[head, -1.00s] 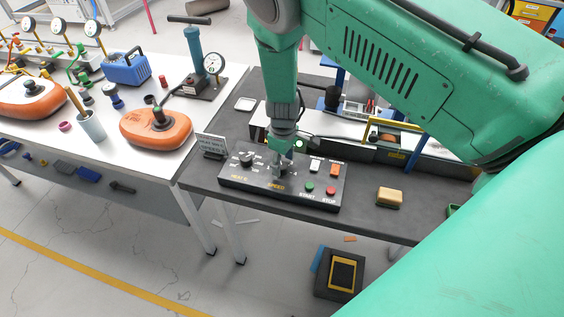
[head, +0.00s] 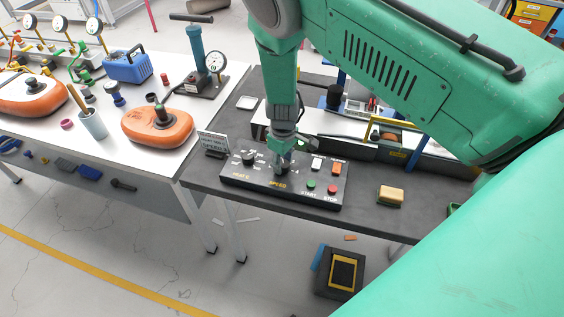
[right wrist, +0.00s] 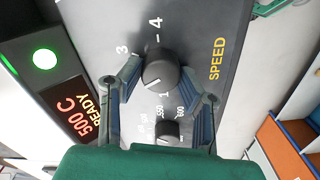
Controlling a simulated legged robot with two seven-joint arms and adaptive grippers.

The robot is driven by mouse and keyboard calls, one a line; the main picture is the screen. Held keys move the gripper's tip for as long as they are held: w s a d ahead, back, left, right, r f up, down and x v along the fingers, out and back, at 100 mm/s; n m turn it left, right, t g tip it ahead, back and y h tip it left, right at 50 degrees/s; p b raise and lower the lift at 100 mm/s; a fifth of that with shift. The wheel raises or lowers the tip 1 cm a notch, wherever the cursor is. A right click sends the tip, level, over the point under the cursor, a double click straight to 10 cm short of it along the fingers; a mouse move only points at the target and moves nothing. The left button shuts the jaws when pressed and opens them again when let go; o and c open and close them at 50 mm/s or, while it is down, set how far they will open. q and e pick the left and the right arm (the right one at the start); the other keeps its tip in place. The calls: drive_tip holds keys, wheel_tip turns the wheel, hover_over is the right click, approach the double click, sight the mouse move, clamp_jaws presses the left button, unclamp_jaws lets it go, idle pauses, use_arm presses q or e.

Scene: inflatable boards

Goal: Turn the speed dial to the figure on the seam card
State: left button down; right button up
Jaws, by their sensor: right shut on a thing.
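My right gripper (head: 282,168) points down at the black control panel (head: 235,178) on the dark bench. In the right wrist view, its two fingers (right wrist: 160,78) are shut on the sides of the black speed dial (right wrist: 160,68). The dial's white mark points to the lower left. Figures 3, 4 and 1 show around it; fingers may hide others. In the head view the gripper mostly hides this dial. The seam card (head: 214,141) stands at the panel's left end; its print is too small to read. My left gripper is not in view.
The heat dial (head: 248,157) sits left of the speed dial. Start (head: 310,187) and stop (head: 332,189) buttons are on the panel's right. A lit display (right wrist: 76,108) reads 500 C READY below a green lamp (right wrist: 45,59). A yellow block (head: 391,195) lies farther right.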

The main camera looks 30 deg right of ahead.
drive_tip(key=shift+s+f+m, duration=0.15)
drive_tip(key=shift+s+m, duration=0.05)
drive_tip(key=shift+m, duration=0.8)
drive_tip(key=m+b, duration=0.1)
drive_tip(key=m, duration=0.2)
drive_tip(key=shift+m, duration=0.3)
drive_tip(key=m, duration=0.5)
drive_tip(key=shift+s+f+m+b, duration=0.15)
drive_tip(key=shift+s+m+b, duration=0.1)
drive_tip(key=shift+m+b, duration=0.1)
drive_tip(key=o, duration=1.1)
drive_tip(key=shift+o, duration=0.2)
drive_tip(key=shift+w, duration=0.15)
drive_tip(key=shift+r, duration=0.2)
